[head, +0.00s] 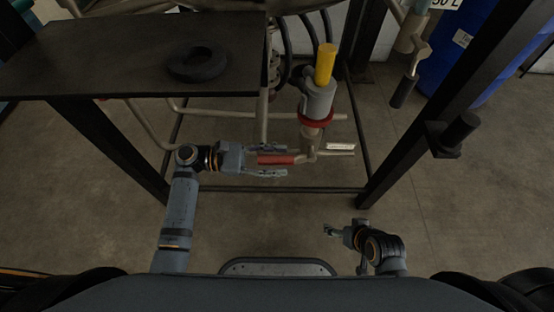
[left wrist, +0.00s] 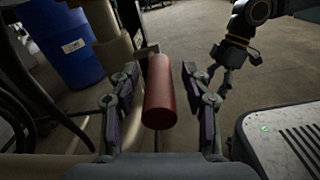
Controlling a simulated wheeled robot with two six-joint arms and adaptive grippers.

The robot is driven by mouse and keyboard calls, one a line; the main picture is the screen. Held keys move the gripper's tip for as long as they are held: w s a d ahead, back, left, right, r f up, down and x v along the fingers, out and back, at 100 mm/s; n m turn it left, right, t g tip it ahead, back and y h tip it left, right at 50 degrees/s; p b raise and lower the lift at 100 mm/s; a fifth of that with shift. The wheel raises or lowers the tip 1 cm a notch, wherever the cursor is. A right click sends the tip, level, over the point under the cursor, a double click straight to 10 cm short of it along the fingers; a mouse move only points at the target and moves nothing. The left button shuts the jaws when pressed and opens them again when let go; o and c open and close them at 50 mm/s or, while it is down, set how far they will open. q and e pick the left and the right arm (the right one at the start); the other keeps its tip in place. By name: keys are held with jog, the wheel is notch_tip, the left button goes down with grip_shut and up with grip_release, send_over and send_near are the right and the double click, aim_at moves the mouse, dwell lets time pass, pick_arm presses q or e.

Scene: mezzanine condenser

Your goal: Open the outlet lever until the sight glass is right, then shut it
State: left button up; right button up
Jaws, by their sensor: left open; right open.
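The outlet lever's red handle (head: 277,159) points left from the pipe fitting below a grey cylinder with a red ring (head: 317,103). My left gripper (head: 284,159) is open, with one finger on each side of the handle. In the left wrist view the red handle (left wrist: 160,92) stands between the two fingers (left wrist: 158,83), with gaps on both sides. A yellow cylinder (head: 326,64) tops the grey cylinder; I cannot tell whether it is the sight glass. My right gripper (head: 331,231) is open and empty at lower right, well apart from the lever.
A dark shelf (head: 130,55) with a black ring (head: 198,65) lies at upper left, above the left arm. Dark frame posts (head: 427,120) and pipes surround the fitting. A blue drum (head: 468,50) stands at back right. The floor in front is clear.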

pick_arm(q)
jog(key=shift+d, duration=0.2)
grip_shut()
dwell(0.5)
